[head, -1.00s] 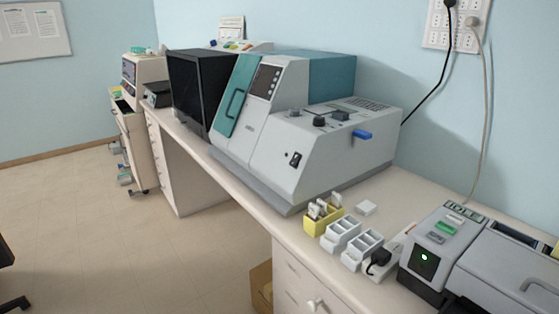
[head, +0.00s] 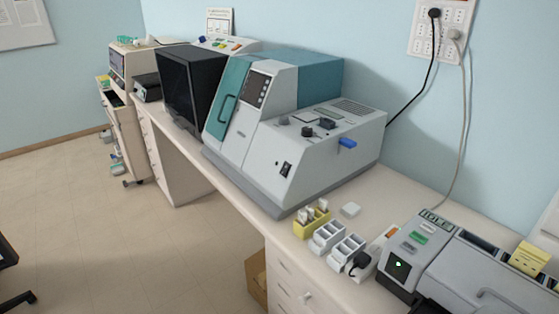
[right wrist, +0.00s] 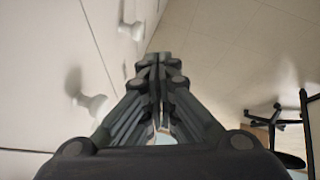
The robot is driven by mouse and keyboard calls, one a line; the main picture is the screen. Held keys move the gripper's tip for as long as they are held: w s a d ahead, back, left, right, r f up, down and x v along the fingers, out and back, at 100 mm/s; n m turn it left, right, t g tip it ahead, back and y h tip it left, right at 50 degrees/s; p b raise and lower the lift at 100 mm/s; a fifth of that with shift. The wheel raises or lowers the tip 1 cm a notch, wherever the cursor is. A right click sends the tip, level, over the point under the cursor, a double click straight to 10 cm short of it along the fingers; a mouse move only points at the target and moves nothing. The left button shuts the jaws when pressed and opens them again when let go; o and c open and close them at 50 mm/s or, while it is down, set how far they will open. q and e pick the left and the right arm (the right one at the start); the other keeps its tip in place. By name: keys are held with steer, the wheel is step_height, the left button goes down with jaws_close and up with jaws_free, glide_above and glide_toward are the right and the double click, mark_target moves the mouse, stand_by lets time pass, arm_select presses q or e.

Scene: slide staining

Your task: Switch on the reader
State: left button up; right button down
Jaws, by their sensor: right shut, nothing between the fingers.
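A large grey and teal bench machine (head: 255,150), which looks like the reader, stands on the counter against the wall. Its sloped front carries a small black rocker switch (head: 286,169); I cannot tell which way it is set. Above it are a dark panel (head: 257,88) with buttons, black knobs on top and a blue lever (head: 347,142) at the right. My right gripper (right wrist: 157,62) is shut and empty in the right wrist view, beside white drawer fronts with knobs and above the floor. Neither gripper shows in the head view.
A second grey device (head: 420,258) at the right shows IDLE and a lit green light. A yellow rack (head: 311,221), pale racks (head: 346,250) and a black plug (head: 359,262) sit on the counter between. A black monitor (head: 183,92) stands left. The floor at left is mostly clear.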

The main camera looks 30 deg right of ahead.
mark_target(284, 169)
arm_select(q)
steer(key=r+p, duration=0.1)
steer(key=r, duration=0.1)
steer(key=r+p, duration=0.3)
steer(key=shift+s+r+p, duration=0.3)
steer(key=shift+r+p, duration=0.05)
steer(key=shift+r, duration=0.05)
arm_select(e)
steer(key=w+d+r+n+t, duration=0.2)
steer(key=w+r, duration=0.3)
steer(key=r, duration=0.8)
steer(key=w+d+r+n+t, duration=0.2)
steer(key=w+r, duration=0.4)
steer(key=r, duration=0.7)
steer(key=w+d+r+n+t, duration=0.1)
steer(key=w+d+r+t, duration=0.2)
steer(key=r, duration=1)
steer(key=w+t, duration=0.2)
steer(key=w, duration=0.1)
steer(key=shift+d+r+n, duration=0.25)
steer(key=shift+r+n, duration=0.05)
steer(key=shift+n, duration=0.1)
steer(key=shift+w, duration=0.15)
